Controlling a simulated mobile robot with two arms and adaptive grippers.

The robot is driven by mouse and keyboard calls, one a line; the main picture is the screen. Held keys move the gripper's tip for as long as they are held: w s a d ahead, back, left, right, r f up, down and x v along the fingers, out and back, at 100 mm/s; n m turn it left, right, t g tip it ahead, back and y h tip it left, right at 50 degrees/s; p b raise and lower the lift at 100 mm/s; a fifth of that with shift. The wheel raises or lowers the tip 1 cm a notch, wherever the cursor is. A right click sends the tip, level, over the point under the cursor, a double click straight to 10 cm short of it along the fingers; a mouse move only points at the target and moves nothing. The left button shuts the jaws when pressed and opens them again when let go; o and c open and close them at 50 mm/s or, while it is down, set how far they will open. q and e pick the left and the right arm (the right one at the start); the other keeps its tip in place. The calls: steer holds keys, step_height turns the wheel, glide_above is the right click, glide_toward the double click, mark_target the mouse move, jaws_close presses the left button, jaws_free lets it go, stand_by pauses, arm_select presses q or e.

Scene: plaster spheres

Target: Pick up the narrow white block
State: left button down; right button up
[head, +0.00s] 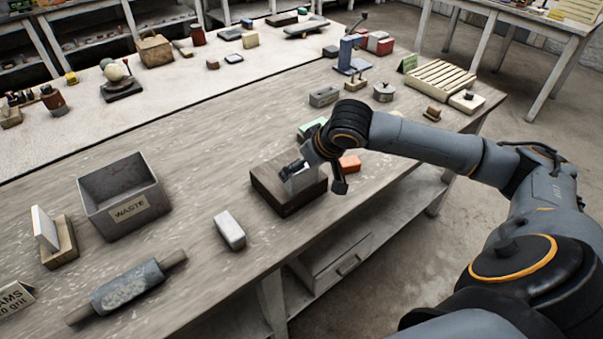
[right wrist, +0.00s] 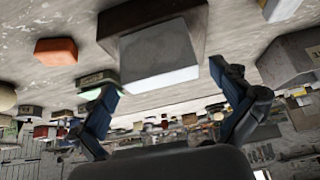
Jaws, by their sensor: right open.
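A pale grey-white block (right wrist: 158,55) sits on a dark brown block in the right wrist view. A second, narrow white block (head: 229,230) lies alone on the table, left of the dark block. I cannot tell for sure which is the task's block. My right gripper (head: 292,168) is over the dark block. In the right wrist view its fingers (right wrist: 170,85) are open and apart, with the pale block ahead between them and nothing held. My left gripper is not in view.
The dark brown block (head: 268,186) is under my right gripper. An orange block (head: 350,163) lies close by on the right. A grey WASTE bin (head: 122,195) and a roller (head: 127,287) stand at the left. The table is clear around the lone white block.

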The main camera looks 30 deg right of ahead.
steer(key=shift+x, duration=1)
steer(key=shift+c, duration=0.4)
steer(key=c, duration=1.5)
steer(key=shift+r, duration=0.1)
steer(key=shift+r, duration=0.1)
